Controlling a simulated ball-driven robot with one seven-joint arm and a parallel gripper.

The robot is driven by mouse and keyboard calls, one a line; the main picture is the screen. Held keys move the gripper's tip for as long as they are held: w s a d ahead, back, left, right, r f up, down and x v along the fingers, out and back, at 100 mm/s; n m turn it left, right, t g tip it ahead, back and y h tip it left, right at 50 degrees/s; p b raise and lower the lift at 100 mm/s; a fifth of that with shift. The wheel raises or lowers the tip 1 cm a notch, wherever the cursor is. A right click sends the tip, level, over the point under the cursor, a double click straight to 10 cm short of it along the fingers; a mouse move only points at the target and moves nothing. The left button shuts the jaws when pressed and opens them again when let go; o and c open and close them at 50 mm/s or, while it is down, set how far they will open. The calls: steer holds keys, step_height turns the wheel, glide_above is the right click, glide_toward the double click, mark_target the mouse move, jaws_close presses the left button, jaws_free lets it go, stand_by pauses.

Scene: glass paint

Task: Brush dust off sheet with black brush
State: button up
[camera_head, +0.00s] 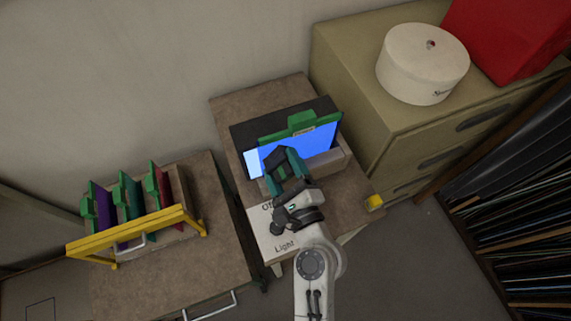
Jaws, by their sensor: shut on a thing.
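A bright blue sheet (318,141) with a green clamp (302,122) along its top stands upright in a holder on the middle table. My gripper (283,172) is in front of the sheet's left part and hides some of it. It is shut on a dark object at its far end, which looks like the black brush (279,158). The brush overlaps the sheet in this view; I cannot tell whether they touch. No dust can be made out on the sheet at this size.
A yellow rack (135,233) with purple, green and red sheets stands on the left table (215,268). A lettered white panel (265,228) lies beneath my arm. A yellow block (374,202) is right of it. A drawer cabinet (345,50) bears a round white box (422,65) and red box (510,35).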

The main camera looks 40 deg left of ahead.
steer(key=shift+b+v, duration=0.4)
steer(key=shift+v, duration=2.5)
steer(key=shift+d, duration=0.15)
steer(key=shift+v, duration=1.35)
